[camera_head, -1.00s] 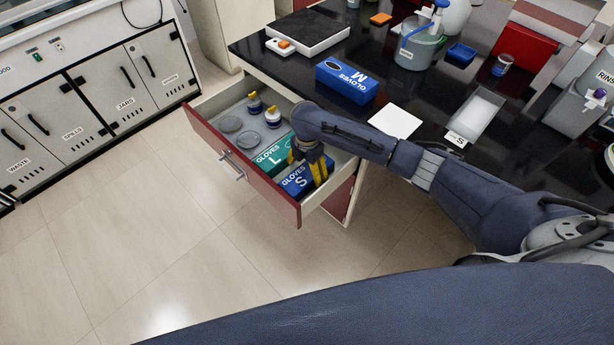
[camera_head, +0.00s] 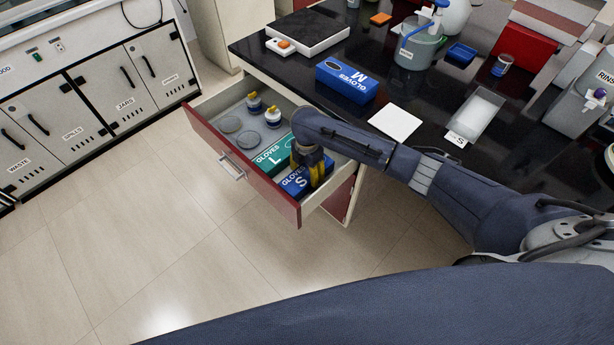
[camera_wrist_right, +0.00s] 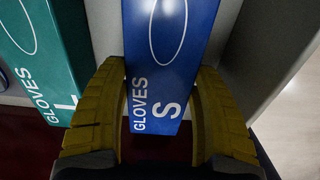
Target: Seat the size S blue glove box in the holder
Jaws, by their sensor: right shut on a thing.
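The size S blue glove box (camera_head: 297,185) lies in the open drawer at its right end, with its label facing up. It also shows in the right wrist view (camera_wrist_right: 165,65), between the two yellow fingers. My right gripper (camera_head: 315,172) reaches down into the drawer and is shut on the box, one finger on each side; the wrist view shows the fingers (camera_wrist_right: 162,110) near the labelled end. The holder, a pale open tray with an S tag (camera_head: 480,112), stands empty on the black bench to the right. My left gripper is not in view.
A teal size L glove box (camera_head: 273,157) lies beside the blue one, also in the wrist view (camera_wrist_right: 35,55). Bottles and round dishes fill the drawer's left part. A blue M glove box (camera_head: 346,82), white sheet (camera_head: 396,122) and wash bottle (camera_head: 418,48) stand on the bench.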

